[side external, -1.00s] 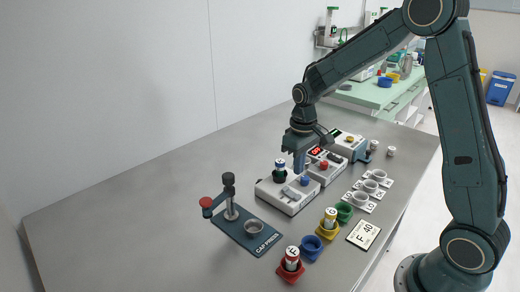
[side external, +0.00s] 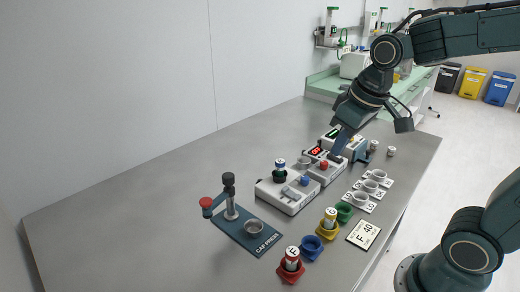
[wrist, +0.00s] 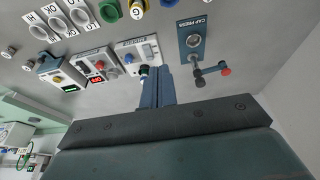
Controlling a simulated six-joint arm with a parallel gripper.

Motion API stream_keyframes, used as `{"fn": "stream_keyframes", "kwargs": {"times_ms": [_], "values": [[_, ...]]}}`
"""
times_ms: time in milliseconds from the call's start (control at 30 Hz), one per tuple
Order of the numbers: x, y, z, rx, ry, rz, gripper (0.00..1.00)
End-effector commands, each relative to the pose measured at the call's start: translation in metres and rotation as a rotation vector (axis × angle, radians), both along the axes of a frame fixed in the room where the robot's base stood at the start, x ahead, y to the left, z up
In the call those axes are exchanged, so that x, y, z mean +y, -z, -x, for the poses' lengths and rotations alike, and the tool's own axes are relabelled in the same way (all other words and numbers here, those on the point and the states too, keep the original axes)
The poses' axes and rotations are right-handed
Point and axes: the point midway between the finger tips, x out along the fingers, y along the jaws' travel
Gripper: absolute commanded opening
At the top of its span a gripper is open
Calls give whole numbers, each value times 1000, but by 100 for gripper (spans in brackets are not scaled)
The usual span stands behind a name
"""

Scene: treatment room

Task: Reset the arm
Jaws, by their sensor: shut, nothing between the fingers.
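My gripper (side external: 338,143) is shut and empty. In the wrist view the closed fingers (wrist: 155,82) point toward the row of devices. I cannot tell how high the tips are above the devices. My arm reaches in from the upper right.
A white device (side external: 291,198) holds a dark-based vial (side external: 280,168). The cap press (side external: 246,233) stands front left. Red (side external: 290,272), blue (side external: 311,248), yellow (side external: 327,233) and green (side external: 344,211) holders line the right. The bench's left side (side external: 120,210) is clear.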

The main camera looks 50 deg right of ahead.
Motion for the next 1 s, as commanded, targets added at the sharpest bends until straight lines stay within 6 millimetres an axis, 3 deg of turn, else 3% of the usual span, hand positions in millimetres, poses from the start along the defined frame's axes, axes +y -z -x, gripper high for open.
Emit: {"fn": "stream_keyframes", "kwargs": {"times_ms": [200, 500, 700, 1000], "values": [[10, -13, 38, -74, -4, -5, 0], [18, -16, 82, -155, -5, -17, 0], [20, -15, 94, -179, -5, -22, 0], [20, -14, 95, -180, -5, -22, 0]]}}
